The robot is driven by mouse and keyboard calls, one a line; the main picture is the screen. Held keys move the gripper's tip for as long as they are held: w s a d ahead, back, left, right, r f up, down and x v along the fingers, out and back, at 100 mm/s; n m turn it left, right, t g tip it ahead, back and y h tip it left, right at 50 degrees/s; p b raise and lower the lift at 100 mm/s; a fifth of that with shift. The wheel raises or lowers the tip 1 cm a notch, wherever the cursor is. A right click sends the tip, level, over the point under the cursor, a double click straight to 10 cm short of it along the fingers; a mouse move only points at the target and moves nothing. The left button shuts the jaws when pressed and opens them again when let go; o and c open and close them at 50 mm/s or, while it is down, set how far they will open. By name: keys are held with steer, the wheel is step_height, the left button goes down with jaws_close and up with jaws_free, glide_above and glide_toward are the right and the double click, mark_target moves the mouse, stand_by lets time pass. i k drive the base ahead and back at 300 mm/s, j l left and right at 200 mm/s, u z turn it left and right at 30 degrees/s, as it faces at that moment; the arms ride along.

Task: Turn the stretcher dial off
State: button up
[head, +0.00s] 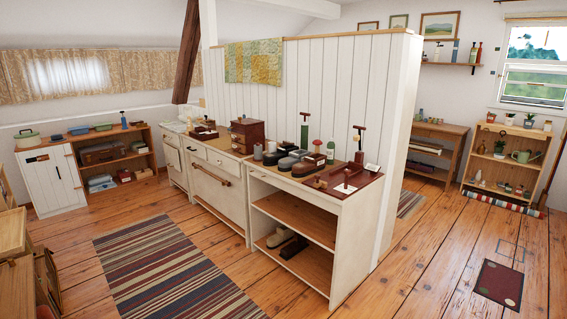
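I cannot make out a stretcher dial for certain at this distance. A long white counter (340,215) against a plank partition carries shoe-care items. Near its right end stand a green upright piece with a dark T-shaped top (304,131) and a dark red T-handled piece (359,146). Dark shoes or brushes (289,161) lie beside them. A dark red board (345,184) with small items lies at the counter's right end. Any dial there is too small to tell. My gripper is not in view.
The plank partition (340,85) stands behind the counter. A striped rug (170,270) lies on the wood floor in front. Wooden furniture (18,285) is at the lower left. A dark red mat (498,285) lies at right. Floor between rug and counter is clear.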

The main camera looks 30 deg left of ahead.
mark_target(346, 172)
steer(key=i+j+u, duration=0.15)
steer(key=i, duration=0.3)
steer(key=i+j+u, duration=0.15)
steer(key=i+j, duration=0.15)
steer(key=i, duration=0.2)
steer(key=i+j+u, duration=0.1)
steer(key=i, duration=0.35)
